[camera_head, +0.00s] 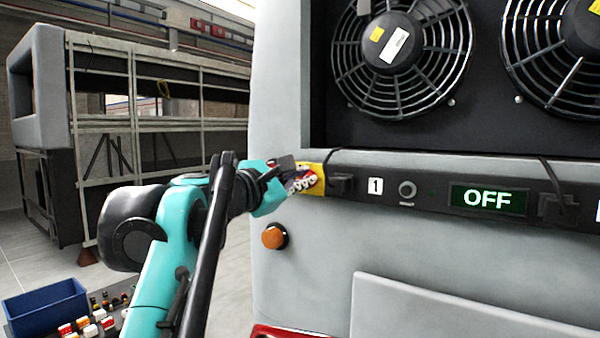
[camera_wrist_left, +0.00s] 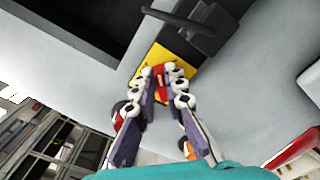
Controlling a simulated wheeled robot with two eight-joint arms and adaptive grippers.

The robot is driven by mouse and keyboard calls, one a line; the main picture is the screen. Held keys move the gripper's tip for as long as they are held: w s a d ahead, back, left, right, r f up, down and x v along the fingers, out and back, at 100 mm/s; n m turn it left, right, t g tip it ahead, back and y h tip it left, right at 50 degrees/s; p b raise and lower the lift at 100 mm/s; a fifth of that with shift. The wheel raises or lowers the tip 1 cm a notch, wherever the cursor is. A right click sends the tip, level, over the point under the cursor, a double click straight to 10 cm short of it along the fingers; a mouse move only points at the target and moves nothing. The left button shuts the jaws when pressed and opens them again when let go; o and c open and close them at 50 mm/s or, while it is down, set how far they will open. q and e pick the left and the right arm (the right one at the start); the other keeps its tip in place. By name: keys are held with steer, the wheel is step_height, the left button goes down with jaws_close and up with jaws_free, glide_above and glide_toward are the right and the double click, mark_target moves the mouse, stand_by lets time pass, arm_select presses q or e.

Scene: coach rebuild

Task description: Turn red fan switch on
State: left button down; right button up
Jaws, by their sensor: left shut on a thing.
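The red fan switch (camera_wrist_left: 161,88) shows in the left wrist view as a red piece between my fingers, in front of a yellow plate (camera_wrist_left: 184,67). The yellow plate also shows in the head view (camera_head: 319,172), at the left end of the black control strip (camera_head: 433,196). My left gripper (camera_head: 310,183) reaches the plate from the left and is shut on the switch; its fingers (camera_wrist_left: 163,75) hide most of it. In the head view the switch is hidden by the fingers. A green display (camera_head: 487,200) on the strip reads OFF. My right gripper is not in view.
Two black fans (camera_head: 400,50) sit above the strip. A label "1" (camera_head: 375,185) and a round knob (camera_head: 407,189) lie right of the plate. An orange round button (camera_head: 274,236) is below my gripper. A blue bin (camera_head: 46,309) stands at the lower left.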

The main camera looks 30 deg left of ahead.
arm_select(q)
steer(key=shift+d+f+m+p, duration=0.1)
steer(key=shift+f+m+p, duration=0.1)
steer(key=shift+m, duration=1.3)
steer(key=shift+d+f+m+p, duration=0.1)
steer(key=shift+f+m+p, duration=0.1)
steer(key=shift+m, duration=1.3)
steer(key=shift+d+f+m+p, duration=0.1)
steer(key=shift+f+m+p, duration=0.1)
steer(key=shift+m, duration=1.3)
steer(key=c, duration=1.6)
jaws_free()
steer(key=s, duration=0.7)
steer(key=shift+s+a, duration=0.25)
steer(key=shift+a, duration=0.05)
